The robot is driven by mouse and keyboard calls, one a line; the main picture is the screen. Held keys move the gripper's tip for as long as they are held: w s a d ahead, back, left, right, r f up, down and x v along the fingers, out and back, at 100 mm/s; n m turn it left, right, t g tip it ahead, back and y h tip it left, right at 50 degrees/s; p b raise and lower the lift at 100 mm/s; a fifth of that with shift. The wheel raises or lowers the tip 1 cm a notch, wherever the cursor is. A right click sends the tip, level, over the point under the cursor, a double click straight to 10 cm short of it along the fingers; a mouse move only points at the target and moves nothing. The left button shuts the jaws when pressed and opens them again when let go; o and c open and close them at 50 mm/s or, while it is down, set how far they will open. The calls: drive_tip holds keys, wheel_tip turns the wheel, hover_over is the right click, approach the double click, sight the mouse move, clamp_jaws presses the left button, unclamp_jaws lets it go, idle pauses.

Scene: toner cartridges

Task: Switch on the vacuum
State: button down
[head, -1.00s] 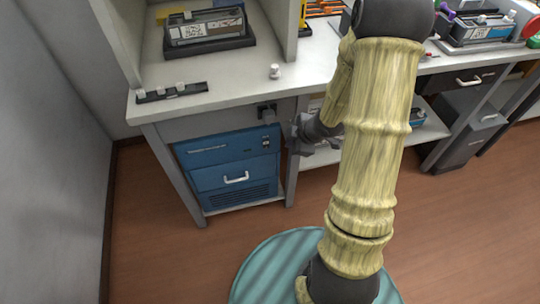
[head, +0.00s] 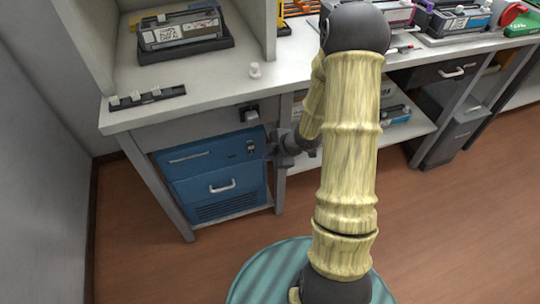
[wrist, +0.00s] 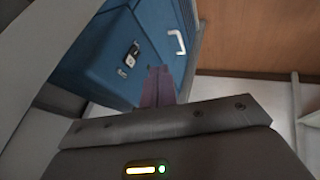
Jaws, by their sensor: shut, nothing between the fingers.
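The vacuum appears to be the blue boxy unit (head: 215,172) under the left end of the workbench, with a white handle and vent slots on its front. A small switch panel (head: 251,147) sits at the upper right of its front. The panel also shows in the wrist view (wrist: 130,57), to the left of the fingers. My gripper (wrist: 158,70) is shut and empty, its fingers pointing toward the blue unit. In the head view my gripper (head: 272,147) is just right of the unit, close to the switch panel. Whether it touches the unit cannot be told.
A black socket-like fitting (head: 250,114) is under the bench edge above the unit. A bench leg (head: 280,186) stands right of the unit. The wooden floor in front is clear.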

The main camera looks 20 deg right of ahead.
sight(251, 149)
drive_tip(key=shift+w+a+f+b, duration=0.3)
drive_tip(key=shift+w+a+f, duration=0.1)
drive_tip(key=shift+w+f, duration=0.7)
drive_tip(key=shift+w+a+f+b, duration=0.35)
drive_tip(key=shift+w+f, duration=0.5)
drive_tip(key=shift+w, duration=0.4)
drive_tip(key=shift+w+a+f+b, duration=0.25)
drive_tip(key=shift+w+a+f, duration=0.15)
drive_tip(key=shift+w+f, duration=0.7)
drive_tip(key=shift+r, duration=0.1)
drive_tip(key=shift+w+f+b, duration=0.1)
drive_tip(key=shift+f+b, duration=0.1)
drive_tip(key=shift+b, duration=0.4)
drive_tip(key=shift+f+t+b, duration=0.1)
drive_tip(key=shift+t+b, duration=0.2)
drive_tip(key=shift+b, duration=0.1)
drive_tip(key=shift+w+r, duration=0.1)
drive_tip(key=shift+r, duration=0.15)
